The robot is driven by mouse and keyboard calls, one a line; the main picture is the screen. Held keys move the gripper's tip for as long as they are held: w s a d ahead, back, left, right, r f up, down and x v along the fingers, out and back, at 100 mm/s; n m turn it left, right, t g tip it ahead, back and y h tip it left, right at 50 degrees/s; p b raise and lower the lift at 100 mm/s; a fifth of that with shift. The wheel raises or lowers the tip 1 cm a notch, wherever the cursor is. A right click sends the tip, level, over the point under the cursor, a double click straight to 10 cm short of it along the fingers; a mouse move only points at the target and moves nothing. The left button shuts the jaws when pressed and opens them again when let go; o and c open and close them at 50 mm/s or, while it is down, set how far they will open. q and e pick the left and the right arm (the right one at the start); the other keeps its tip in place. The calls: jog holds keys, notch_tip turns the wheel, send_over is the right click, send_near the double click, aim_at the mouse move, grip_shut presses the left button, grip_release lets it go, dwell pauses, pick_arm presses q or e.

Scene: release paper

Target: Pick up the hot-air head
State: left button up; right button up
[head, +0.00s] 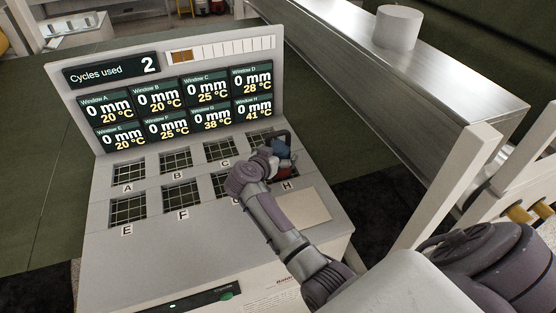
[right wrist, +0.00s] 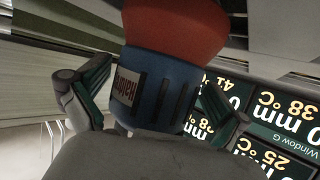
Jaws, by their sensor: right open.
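The hot-air head (head: 284,171) is at the right end of the console, near windows D and H. In the head view only bits of its blue and red body show past my right gripper (head: 278,153). In the right wrist view the hot-air head (right wrist: 160,85) has a blue body with dark slots, a red end and a white label. My right gripper (right wrist: 170,100) is open, with one finger on each side of the blue body. I cannot tell whether the pads touch it. My left gripper is not in view.
The grey console (head: 160,250) has two rows of gridded windows, with letters below them. An upright display (head: 170,90) behind them reads "Cycles used 2" and gives mm and °C values. A metal shelf (head: 450,85) with a white cylinder (head: 397,28) runs along the right.

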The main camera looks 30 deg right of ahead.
jog(key=shift+s+a+r, duration=0.15)
jog(key=shift+s+r, duration=0.05)
jog(key=shift+r, duration=0.05)
jog(key=shift+c, duration=0.3)
jog(key=shift+s+a+r, duration=0.1)
jog(key=shift+s+r, duration=0.05)
jog(key=shift+s, duration=0.05)
jog(key=shift+c, duration=1.3)
jog(key=c, duration=1.4)
jog(key=shift+w, duration=0.1)
jog(key=shift+c, duration=0.7)
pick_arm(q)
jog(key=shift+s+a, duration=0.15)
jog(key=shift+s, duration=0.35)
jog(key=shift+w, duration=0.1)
pick_arm(e)
jog(key=shift+r, duration=0.1)
